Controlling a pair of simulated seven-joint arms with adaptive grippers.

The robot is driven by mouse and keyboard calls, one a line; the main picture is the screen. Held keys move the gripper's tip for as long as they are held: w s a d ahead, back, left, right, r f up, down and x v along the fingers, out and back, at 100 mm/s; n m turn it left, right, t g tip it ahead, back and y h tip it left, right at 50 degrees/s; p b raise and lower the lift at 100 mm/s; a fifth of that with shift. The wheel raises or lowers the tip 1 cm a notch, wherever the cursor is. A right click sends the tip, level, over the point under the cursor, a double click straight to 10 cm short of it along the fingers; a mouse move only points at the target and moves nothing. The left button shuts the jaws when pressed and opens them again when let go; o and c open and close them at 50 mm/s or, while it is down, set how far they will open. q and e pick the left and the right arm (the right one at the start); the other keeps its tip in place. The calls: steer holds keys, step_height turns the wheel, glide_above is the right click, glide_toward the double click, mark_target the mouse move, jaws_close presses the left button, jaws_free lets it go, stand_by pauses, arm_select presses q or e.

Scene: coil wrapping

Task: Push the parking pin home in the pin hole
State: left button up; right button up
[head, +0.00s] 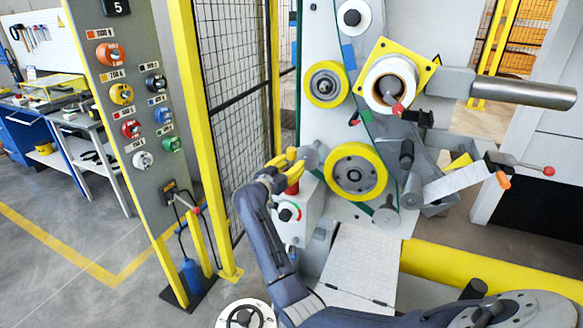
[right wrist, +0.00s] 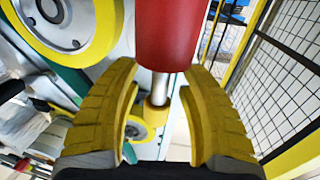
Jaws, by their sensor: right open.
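My right gripper (head: 288,161) is open beside the machine's lower left side in the head view. In the right wrist view its two yellow fingers (right wrist: 160,78) stand apart. A red cylinder, which looks like the parking pin's handle (right wrist: 167,35), lies just beyond the fingertips. A bare silver shaft (right wrist: 161,88) shows between the fingers, from the red handle to a yellow collar (right wrist: 155,112). The pin hole itself is hidden; I cannot tell whether the fingers touch the pin. My left gripper is not in view.
A yellow-rimmed wheel (head: 355,171) stands right of the gripper. A grey control box (head: 290,215) is just below it. A mesh fence with a yellow post (head: 205,130) stands to the left, and a coloured knob panel (head: 130,100) beyond.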

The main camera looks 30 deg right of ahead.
steer(key=shift+c, duration=0.2)
jaws_close()
steer(key=shift+r, duration=0.1)
stand_by(0.4)
